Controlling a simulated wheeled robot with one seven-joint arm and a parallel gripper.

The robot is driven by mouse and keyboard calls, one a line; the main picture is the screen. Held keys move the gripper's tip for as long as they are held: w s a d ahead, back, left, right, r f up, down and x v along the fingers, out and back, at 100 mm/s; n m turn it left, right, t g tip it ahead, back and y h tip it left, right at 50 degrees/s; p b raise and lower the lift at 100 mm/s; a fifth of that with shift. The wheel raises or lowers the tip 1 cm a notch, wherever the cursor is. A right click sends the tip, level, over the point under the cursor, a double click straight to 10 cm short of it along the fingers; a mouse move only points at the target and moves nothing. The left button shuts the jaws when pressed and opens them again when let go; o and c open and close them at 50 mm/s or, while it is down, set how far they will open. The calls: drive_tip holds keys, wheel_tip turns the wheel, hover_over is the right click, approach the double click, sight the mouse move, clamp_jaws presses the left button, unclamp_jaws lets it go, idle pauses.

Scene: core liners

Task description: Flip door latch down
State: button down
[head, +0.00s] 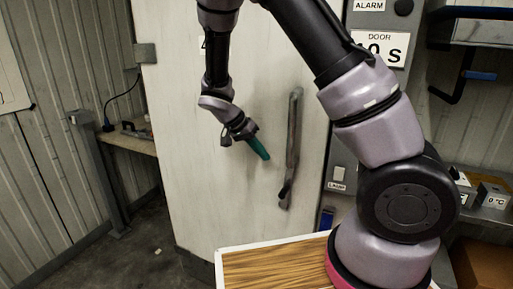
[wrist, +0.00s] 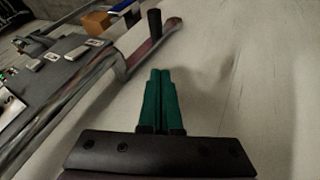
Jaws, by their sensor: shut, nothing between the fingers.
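A pale door (head: 235,200) fills the middle of the head view. A long grey metal handle (head: 293,135) stands nearly upright on it, with a dark piece at its lower end (head: 285,194). In the wrist view the handle bar (wrist: 85,85) runs diagonally on the left, and a short dark peg (wrist: 154,22) stands out near its far end. This peg looks like the latch. My gripper (head: 264,155) is shut and empty, with its teal fingers together. It is left of the handle, apart from it. In the wrist view the fingertips (wrist: 160,75) point along the door toward the peg side.
A wood-topped surface (head: 265,270) is at the bottom. A panel with ALARM, DOOR and LASER labels (head: 380,48) is right of the door. A shelf (head: 485,212) with small boxes is at far right. A bench (head: 130,140) stands left.

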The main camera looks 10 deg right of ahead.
sight(277, 173)
drive_tip(key=shift+v, duration=1.7)
drive_tip(key=shift+s+d, duration=0.1)
drive_tip(key=shift+d, duration=0.05)
drive_tip(key=w+a+f, duration=0.2)
drive_tip(key=shift+a, duration=0.3)
drive_tip(key=x, duration=0.9)
drive_tip(key=shift+s+d+f, duration=0.1)
drive_tip(key=shift+d+f, duration=0.15)
drive_tip(key=shift+f, duration=0.1)
drive_tip(key=shift+s+d+f, duration=0.15)
drive_tip(key=shift+s+d, duration=0.6)
drive_tip(key=shift+d, duration=0.25)
drive_tip(key=shift+s+d+f, duration=0.1)
drive_tip(key=shift+s+d, duration=0.3)
drive_tip(key=shift+d, duration=0.25)
